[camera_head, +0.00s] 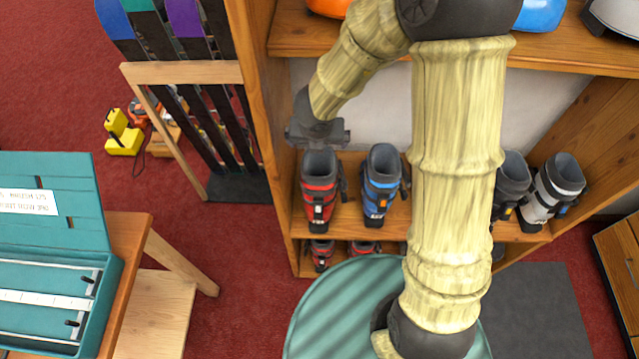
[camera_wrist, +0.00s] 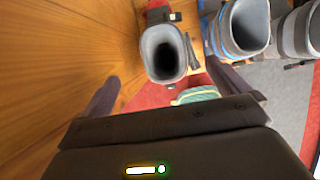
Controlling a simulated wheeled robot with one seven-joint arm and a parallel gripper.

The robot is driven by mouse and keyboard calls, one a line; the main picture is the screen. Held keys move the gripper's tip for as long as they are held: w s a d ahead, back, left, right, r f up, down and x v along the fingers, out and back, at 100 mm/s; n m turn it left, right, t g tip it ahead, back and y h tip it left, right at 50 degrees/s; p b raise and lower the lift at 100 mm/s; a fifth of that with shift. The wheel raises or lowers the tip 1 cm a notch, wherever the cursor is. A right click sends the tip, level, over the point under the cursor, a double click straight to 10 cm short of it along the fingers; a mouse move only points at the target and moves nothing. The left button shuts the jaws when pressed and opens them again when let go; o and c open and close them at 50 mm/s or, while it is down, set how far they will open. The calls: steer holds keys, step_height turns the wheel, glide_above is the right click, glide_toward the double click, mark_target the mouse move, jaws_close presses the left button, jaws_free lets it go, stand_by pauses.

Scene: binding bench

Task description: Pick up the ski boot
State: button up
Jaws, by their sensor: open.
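A red ski boot (camera_head: 320,188) with a grey liner stands upright at the left end of the shelf. It also shows in the wrist view (camera_wrist: 163,50), seen from above into its open top. A blue ski boot (camera_head: 381,185) stands just right of it and shows in the wrist view (camera_wrist: 240,30). My gripper (camera_head: 319,145) is at the red boot's upper rear. In the wrist view my gripper (camera_wrist: 165,88) is open, its two fingers spread wide apart, with the red boot's cuff beyond them and between their lines. The fingers hold nothing.
A dark grey boot (camera_head: 511,178) and a white-grey boot (camera_head: 558,186) stand further right on the wooden shelf (camera_head: 345,219). The shelf unit's left side panel (camera_head: 252,85) is close to my gripper. More boots (camera_head: 321,252) are on the level below. Skis stand in a rack (camera_head: 185,72) at left.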

steer(key=b, duration=0.4)
glide_toward(319, 160)
step_height(319, 160, down, 2)
steer(key=shift+w+f, duration=0.35)
steer(key=shift+w, duration=0.1)
steer(key=shift+f, duration=0.1)
steer(key=x, duration=0.5)
steer(key=shift+d+b, duration=0.1)
steer(key=shift+b, duration=0.2)
steer(key=shift+c, duration=0.2)
steer(key=c, duration=1.6)
steer(key=shift+c, duration=0.2)
